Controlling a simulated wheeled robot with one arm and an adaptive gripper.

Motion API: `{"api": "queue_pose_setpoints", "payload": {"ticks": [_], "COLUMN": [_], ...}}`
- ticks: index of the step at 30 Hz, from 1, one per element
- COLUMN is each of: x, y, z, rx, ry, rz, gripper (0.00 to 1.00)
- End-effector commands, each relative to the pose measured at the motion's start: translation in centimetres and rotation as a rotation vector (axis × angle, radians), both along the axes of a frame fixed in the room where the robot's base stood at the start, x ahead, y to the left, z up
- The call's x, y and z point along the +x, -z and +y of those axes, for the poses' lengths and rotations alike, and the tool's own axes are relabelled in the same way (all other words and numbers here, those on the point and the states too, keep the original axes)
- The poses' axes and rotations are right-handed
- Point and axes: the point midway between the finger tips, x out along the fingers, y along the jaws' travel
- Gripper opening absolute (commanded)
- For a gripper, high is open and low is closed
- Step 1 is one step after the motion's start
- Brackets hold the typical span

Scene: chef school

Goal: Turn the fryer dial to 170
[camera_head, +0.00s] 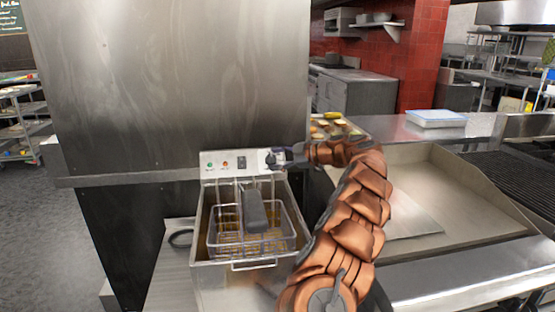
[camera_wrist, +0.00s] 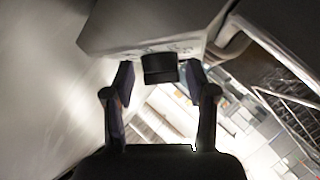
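The fryer (camera_head: 203,222) stands in front of me in the head view. Its pale control panel (camera_head: 222,168) has a green and an orange light and a switch. My gripper (camera_head: 274,158) is at the right end of this panel and covers the dial there. In the wrist view, the black dial (camera_wrist: 158,68) lies between the two fingertips of my gripper (camera_wrist: 160,80). Gaps show on both sides of the dial, so my gripper is open around it, not closed on it. The dial's scale markings are too blurred to read.
A wire basket (camera_head: 230,245) with a black handle (camera_head: 255,210) sits in the fryer, close below my gripper. A tall steel panel (camera_head: 170,85) rises behind. A flat griddle (camera_head: 450,195) is to the right, and a white container (camera_head: 436,118) stands beyond it.

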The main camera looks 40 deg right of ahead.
Motion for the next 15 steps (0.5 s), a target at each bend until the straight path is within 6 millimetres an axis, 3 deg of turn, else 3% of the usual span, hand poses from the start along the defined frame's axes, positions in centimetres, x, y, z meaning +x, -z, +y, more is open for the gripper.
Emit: {"api": "queue_pose_setpoints", "payload": {"ticks": [2,12,15], "x": [0.00,0.00,0.01], "y": [-0.01,-0.07,-0.05], "z": [0.01,-0.04,-0.06], "rx": [0.000,-0.001,0.000], "ry": [0.000,0.001,0.003], "rz": [0.000,-0.002,-0.002], "gripper": [0.45,0.09,0.07]}}
